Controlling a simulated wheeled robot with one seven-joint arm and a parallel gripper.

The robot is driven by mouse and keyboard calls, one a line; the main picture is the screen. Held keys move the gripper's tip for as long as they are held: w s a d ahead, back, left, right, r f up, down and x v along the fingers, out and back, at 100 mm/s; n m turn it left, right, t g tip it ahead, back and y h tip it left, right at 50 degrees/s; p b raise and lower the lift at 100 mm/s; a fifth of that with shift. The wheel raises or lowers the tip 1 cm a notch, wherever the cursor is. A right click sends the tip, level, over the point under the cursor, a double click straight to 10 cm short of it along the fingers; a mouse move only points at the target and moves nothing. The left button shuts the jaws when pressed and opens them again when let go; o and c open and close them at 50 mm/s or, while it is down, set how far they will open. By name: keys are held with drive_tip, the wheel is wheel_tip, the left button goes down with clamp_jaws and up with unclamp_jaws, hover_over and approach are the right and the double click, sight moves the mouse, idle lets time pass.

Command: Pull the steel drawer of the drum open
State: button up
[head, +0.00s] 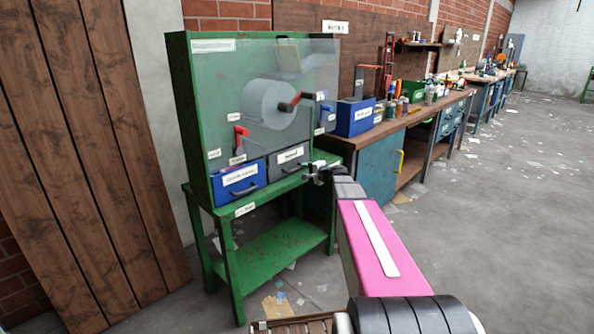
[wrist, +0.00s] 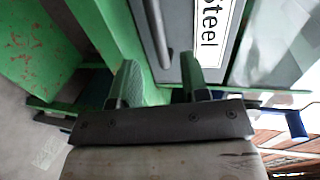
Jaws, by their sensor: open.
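The steel drawer (head: 289,160) is a grey box front with a white label and a dark handle, at the lower right of the green drum cabinet (head: 185,110). It looks shut. In the wrist view the drawer front (wrist: 182,22) shows its "Steel" label and its dark bar handle (wrist: 156,32). My gripper (head: 314,168) is at the right end of this drawer, and in the wrist view (wrist: 160,75) its two fingers are apart and empty. The handle's near end appears between the fingertips' directions; I cannot tell if they touch it. The drum (head: 268,103) sits above.
A blue drawer (head: 238,179) with a white label is left of the steel one. A red-handled lever (head: 239,140) is above it. A workbench (head: 377,178) with a blue bin (head: 355,117) stands to the right. The floor at right is open, with scattered scraps.

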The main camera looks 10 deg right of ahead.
sight(298, 169)
drive_tip(key=x, duration=0.6)
drive_tip(key=shift+w+a, duration=0.1)
drive_tip(key=shift+w, duration=0.05)
clamp_jaws()
